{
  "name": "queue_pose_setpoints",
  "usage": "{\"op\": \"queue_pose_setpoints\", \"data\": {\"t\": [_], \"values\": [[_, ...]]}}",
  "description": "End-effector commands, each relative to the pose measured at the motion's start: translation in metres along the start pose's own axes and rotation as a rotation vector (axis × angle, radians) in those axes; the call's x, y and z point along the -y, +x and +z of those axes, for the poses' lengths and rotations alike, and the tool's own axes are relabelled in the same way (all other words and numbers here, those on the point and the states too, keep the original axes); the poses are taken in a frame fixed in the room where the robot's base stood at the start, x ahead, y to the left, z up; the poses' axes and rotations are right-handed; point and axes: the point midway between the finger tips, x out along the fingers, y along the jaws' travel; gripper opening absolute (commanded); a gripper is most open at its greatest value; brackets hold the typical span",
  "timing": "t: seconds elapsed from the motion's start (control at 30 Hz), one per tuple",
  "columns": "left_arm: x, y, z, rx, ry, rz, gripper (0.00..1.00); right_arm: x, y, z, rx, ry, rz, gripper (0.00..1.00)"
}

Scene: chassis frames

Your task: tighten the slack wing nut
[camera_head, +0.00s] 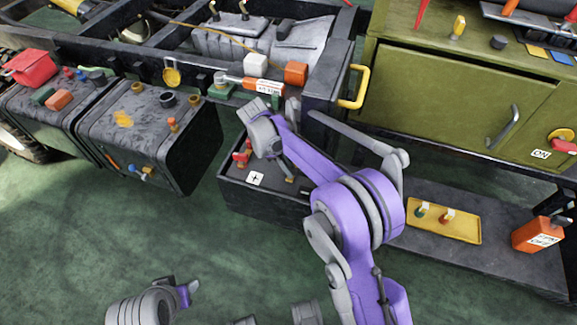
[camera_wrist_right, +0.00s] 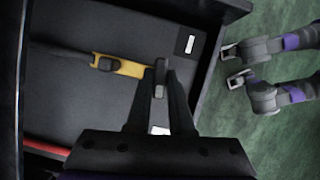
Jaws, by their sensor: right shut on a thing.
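In the right wrist view a yellow hold-down strap (camera_wrist_right: 130,68) lies across a dark battery (camera_wrist_right: 75,95). A dark wing nut (camera_wrist_right: 107,64) sits on the strap, apart from my fingers. My right gripper (camera_wrist_right: 160,88) is shut on a small grey wing nut (camera_wrist_right: 160,77) at the strap's other end. In the head view my right arm's purple links cover most of this; the battery's top shows beside a "+" label (camera_head: 256,179).
The battery sits in a dark box (camera_head: 262,205) on the chassis frame. A red terminal (camera_head: 243,155) stands at its left. A yellow handle (camera_head: 353,87), a yellow tray (camera_head: 440,222) and an orange container (camera_head: 538,233) are to the right. The green floor in front is clear.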

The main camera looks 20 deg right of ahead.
Motion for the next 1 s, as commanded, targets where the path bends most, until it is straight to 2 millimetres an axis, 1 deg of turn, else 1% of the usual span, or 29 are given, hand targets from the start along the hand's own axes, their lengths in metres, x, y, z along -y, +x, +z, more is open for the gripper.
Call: {"op": "queue_pose_setpoints", "data": {"t": [0.13,0.17,0.2,0.3,0.57,0.67,0.77,1.0], "values": [[0.0,0.0,0.0,0.0,0.0,0.0,0.5,0.0,0.0,0.0,-0.001,-0.001,0.001,0.0],[0.0,0.0,0.0,0.0,0.0,0.0,0.5,0.0,0.0,0.0,-0.001,-0.001,0.001,0.25],[0.0,0.0,0.0,0.0,0.0,0.0,0.5,0.0,0.0,0.0,-0.001,-0.001,0.001,0.32],[0.0,0.0,0.0,0.0,0.0,0.0,0.5,0.0,0.0,0.0,-0.001,-0.001,0.001,0.5],[0.0,0.0,0.0,0.0,0.0,0.0,0.5,0.0,0.0,0.0,0.0,-0.002,0.001,0.5],[0.0,-0.001,-0.001,0.0,0.0,0.0,0.5,0.0,-0.005,0.0,-0.001,-0.002,0.001,0.5],[0.0,-0.004,-0.002,-0.002,0.0,0.0,0.5,0.0,-0.018,0.0,-0.001,-0.003,0.002,0.5],[0.0,-0.015,-0.005,-0.006,0.0,0.0,0.5,0.0,-0.068,0.0,-0.001,-0.002,0.002,0.5]]}}
